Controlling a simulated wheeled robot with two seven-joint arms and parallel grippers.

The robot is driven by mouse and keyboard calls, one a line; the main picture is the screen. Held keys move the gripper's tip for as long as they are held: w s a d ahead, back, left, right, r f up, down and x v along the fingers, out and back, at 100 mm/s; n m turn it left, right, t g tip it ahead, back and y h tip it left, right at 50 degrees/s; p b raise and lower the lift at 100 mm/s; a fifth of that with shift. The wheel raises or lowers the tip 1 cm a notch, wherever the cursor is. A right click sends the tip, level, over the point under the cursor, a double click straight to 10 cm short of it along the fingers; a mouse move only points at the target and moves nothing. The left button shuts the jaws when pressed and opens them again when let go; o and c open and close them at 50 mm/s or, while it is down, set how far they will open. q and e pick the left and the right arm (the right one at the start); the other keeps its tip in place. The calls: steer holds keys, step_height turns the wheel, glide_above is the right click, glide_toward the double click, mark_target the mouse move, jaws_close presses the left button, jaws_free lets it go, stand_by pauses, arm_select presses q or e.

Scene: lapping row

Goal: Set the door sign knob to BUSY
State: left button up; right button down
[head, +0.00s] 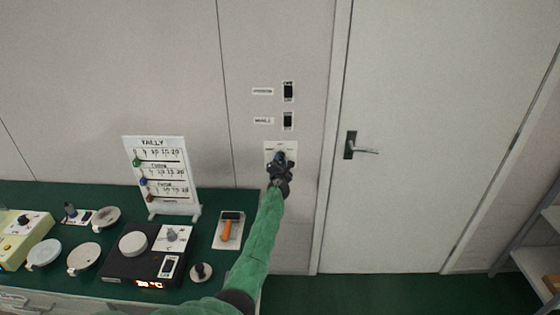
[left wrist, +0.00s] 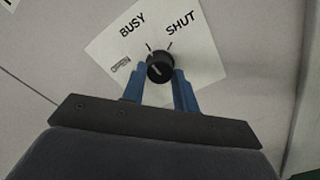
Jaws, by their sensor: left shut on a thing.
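The door sign (head: 291,147) is a white plate on the wall left of the door; my gripper hides part of it in the head view. In the left wrist view the plate (left wrist: 205,62) shows BUSY, SHUT and a smaller OPEN label, with short tick marks by BUSY and SHUT. My right gripper is out of view.
Two black wall switches (head: 288,92) (head: 288,122) with labels sit above the sign. A door with a lever handle (head: 351,146) is to the right.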

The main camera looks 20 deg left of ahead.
arm_select(q)
steer(key=shift+m, duration=0.3)
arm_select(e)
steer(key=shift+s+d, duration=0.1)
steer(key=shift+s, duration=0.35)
arm_select(q)
steer(key=o, duration=1)
steer(key=shift+d, duration=0.1)
steer(key=shift+c, duration=0.2)
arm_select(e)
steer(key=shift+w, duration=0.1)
arm_select(q)
steer(key=shift+s+d+p, duration=0.15)
steer(key=shift+s+p, duration=0.15)
steer(key=shift+s, duration=0.05)
steer(key=p+v, duration=0.2)
steer(key=v, duration=0.5)
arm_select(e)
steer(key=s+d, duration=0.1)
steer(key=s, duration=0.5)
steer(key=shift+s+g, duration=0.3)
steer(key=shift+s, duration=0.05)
